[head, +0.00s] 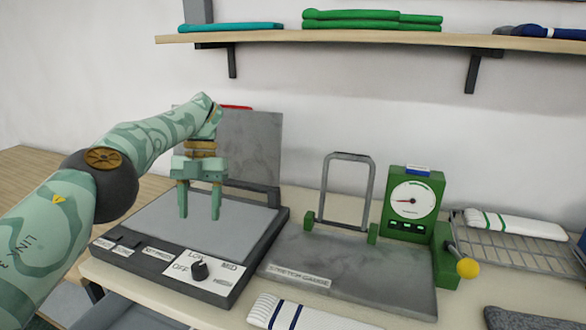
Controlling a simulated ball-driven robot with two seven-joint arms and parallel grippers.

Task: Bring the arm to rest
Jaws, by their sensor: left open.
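My left arm comes in from the left. My left gripper (200,213) is open and points down above the flat grey plate (175,232) of a press with a raised lid (252,145). Nothing shows between its two fingers. I cannot tell whether the fingertips touch the plate. My right gripper is not in view.
The press has a knob (199,270) on its front panel. To the right stands a stretch gauge (350,270) with a green dial box (413,204) and a yellow-knobbed lever (467,268). A striped white sock (305,315) lies in front; another (515,224) lies on a wire rack (500,248). A shelf (270,39) hangs above.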

